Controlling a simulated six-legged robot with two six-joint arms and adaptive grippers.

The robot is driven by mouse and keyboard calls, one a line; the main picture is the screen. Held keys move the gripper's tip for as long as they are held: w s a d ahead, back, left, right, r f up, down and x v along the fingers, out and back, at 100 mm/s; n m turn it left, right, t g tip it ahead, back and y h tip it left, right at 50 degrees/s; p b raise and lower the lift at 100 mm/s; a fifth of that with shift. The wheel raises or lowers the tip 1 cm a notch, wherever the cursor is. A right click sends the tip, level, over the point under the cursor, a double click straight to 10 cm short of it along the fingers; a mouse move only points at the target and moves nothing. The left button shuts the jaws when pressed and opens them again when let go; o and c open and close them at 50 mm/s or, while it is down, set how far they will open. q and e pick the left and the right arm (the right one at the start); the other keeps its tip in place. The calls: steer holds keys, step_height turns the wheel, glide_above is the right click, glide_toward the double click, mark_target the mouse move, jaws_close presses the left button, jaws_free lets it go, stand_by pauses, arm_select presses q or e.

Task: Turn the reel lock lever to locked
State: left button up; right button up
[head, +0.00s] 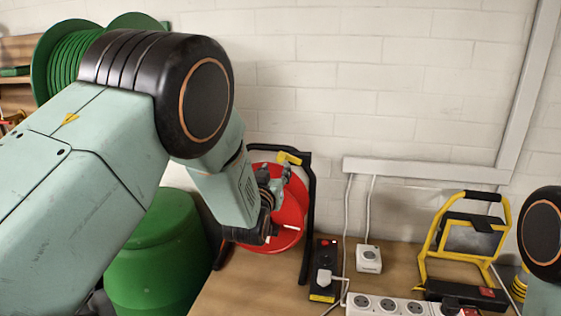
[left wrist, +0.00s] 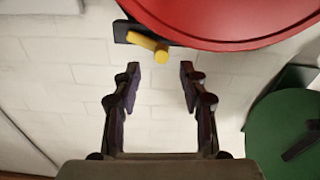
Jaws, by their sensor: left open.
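The red reel (head: 291,212) stands in a black frame on the bench against the wall, partly hidden by my left arm. Its yellow lock lever (head: 289,158) is at the top of the frame. My left gripper (head: 277,178) is just below and left of the lever in the head view. In the left wrist view the gripper (left wrist: 160,74) is open and empty, and the yellow lever (left wrist: 148,46) is ahead of the fingertips, apart from them. The red reel (left wrist: 235,18) fills the top right there. My right gripper is out of view.
A black power box (head: 323,272), a white socket box (head: 368,259) and a white power strip (head: 385,306) lie right of the reel. A yellow work lamp (head: 470,245) stands farther right. A green drum (head: 155,262) is below my left arm; a green hose reel (head: 62,62) is behind it.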

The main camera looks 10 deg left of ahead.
mark_target(280, 160)
arm_select(q)
steer(key=shift+w+a+r, duration=0.1)
steer(key=shift+w+r, duration=0.4)
steer(key=shift+w, duration=0.3)
steer(key=w, duration=0.3)
steer(key=shift+w+a+f+p, duration=0.1)
steer(key=shift+w+f+p, duration=0.1)
steer(key=shift+f+p, duration=0.15)
steer(key=shift+w+f, duration=0.1)
steer(key=shift+w, duration=0.35)
steer(key=shift+s+r, duration=0.4)
steer(key=shift+s, duration=0.05)
steer(key=shift+w+f, duration=0.4)
steer(key=shift+w, duration=0.15)
steer(key=c, duration=0.5)
steer(key=shift+s+r, duration=0.15)
steer(key=shift+s, duration=0.1)
jaws_close()
